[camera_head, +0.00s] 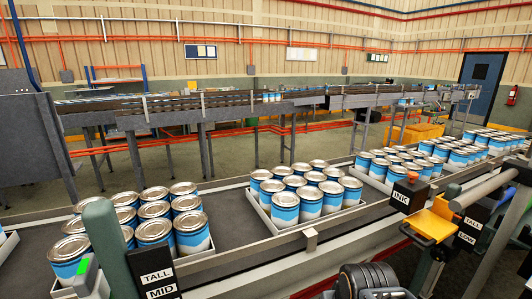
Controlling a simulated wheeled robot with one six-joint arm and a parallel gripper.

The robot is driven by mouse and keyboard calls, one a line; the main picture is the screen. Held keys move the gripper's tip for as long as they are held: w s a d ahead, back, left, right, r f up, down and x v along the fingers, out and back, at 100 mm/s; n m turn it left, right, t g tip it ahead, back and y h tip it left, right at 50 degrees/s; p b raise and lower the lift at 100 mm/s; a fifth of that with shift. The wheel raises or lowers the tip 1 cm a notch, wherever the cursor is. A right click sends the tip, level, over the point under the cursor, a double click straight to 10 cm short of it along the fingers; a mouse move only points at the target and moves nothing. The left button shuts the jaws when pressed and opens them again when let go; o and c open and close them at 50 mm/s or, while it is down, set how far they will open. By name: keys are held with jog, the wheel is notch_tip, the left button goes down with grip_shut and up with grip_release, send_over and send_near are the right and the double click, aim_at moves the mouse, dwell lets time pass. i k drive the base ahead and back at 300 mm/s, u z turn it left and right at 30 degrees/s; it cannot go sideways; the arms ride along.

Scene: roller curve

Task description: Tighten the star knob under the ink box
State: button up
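The ink box (409,193) is a small dark box with a white INK label and an orange-red cap on top. It stands at the near rail of the conveyor, right of centre. A yellow bracket (437,219) with a black handle-like loop sits beside it, to the right and lower. I cannot make out the star knob under the box. A dark ribbed part, which looks like the end of my arm, shows at the bottom edge, below and left of the box. Its fingertips cannot be made out.
White trays of blue-and-white cans (311,203) stand on the near conveyor (236,208). A TALL/MID sign (157,282) with a green-grey post is at lower left. A TALL/LOW sign (468,231) and a thick grey bar (485,190) are close right of the yellow bracket.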

aim_at(438, 255)
jog(key=z, duration=2.1)
